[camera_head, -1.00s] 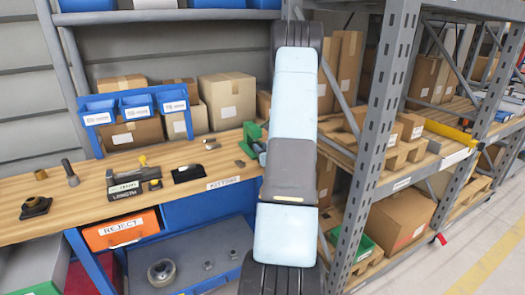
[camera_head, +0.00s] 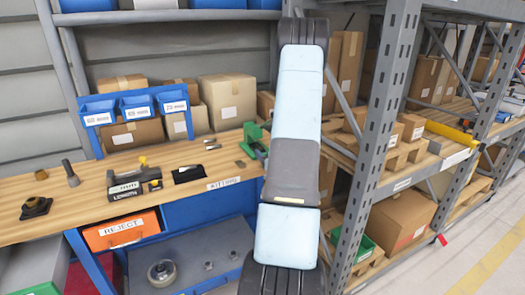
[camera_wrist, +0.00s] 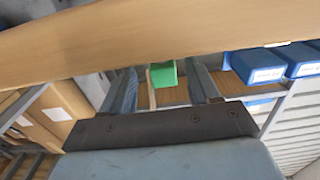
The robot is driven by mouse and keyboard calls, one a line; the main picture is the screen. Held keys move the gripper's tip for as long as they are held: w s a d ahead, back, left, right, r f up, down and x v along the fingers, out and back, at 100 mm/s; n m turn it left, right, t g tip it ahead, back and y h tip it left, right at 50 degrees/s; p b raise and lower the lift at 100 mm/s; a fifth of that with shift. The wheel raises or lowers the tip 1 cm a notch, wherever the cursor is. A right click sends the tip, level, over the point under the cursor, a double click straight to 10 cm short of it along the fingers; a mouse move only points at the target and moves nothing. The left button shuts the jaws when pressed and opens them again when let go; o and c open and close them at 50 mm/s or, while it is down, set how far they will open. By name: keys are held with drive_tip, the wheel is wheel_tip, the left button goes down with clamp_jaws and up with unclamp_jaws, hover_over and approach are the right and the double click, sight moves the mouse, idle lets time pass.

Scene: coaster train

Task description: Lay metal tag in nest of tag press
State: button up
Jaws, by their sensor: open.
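The green tag press (camera_head: 254,143) stands at the right end of the wooden bench in the head view. My arm hides part of it, and its nest cannot be made out. A small flat grey piece (camera_head: 240,164) lies on the bench just left of the press; it may be the metal tag. Other small metal pieces (camera_head: 212,145) lie further left. My gripper (camera_wrist: 160,68) is open in the wrist view, with nothing visibly held. A green block (camera_wrist: 163,75) shows beyond and between its fingers, perhaps the press. The head view hides the gripper behind my arm.
The bench (camera_head: 110,185) carries a length gauge (camera_head: 134,184) and a black holder (camera_head: 188,174). Blue bins (camera_head: 134,106) and cardboard boxes stand behind. A grey rack post (camera_head: 380,150) rises right of my arm. A wooden board (camera_wrist: 150,40) crosses the wrist view.

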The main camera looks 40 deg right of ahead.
drive_tip(key=v, duration=0.9)
drive_tip(key=shift+s, duration=0.35)
